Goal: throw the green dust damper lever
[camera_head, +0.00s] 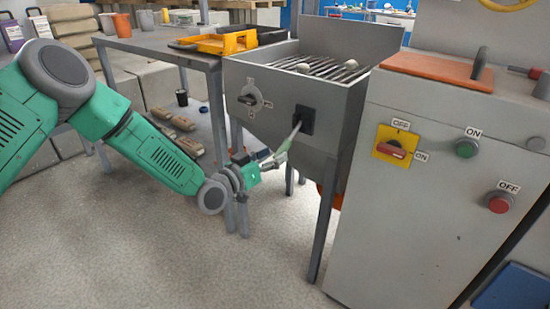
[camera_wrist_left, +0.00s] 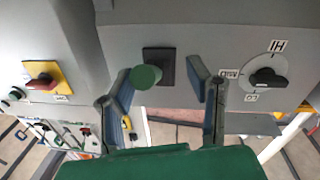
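The dust damper lever (camera_head: 283,148) has a green handle. It sticks out and down from a black square plate (camera_head: 305,120) on the front of the grey hopper. In the left wrist view its round green end (camera_wrist_left: 145,77) faces the camera, in front of the black plate (camera_wrist_left: 167,62). My left gripper (camera_head: 270,160) is at the lever's lower end. In the left wrist view its fingers (camera_wrist_left: 161,80) are spread, with the lever end between them, closer to the left finger. Whether a finger touches it is unclear. My right gripper is in neither view.
A rotary dial (camera_head: 250,98) is on the hopper (camera_head: 275,82), left of the plate. A grey cabinet (camera_head: 430,220) at right carries a red switch (camera_head: 392,150), a green button (camera_head: 466,148) and a red button (camera_head: 499,203). A table (camera_head: 150,42) stands behind my left arm.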

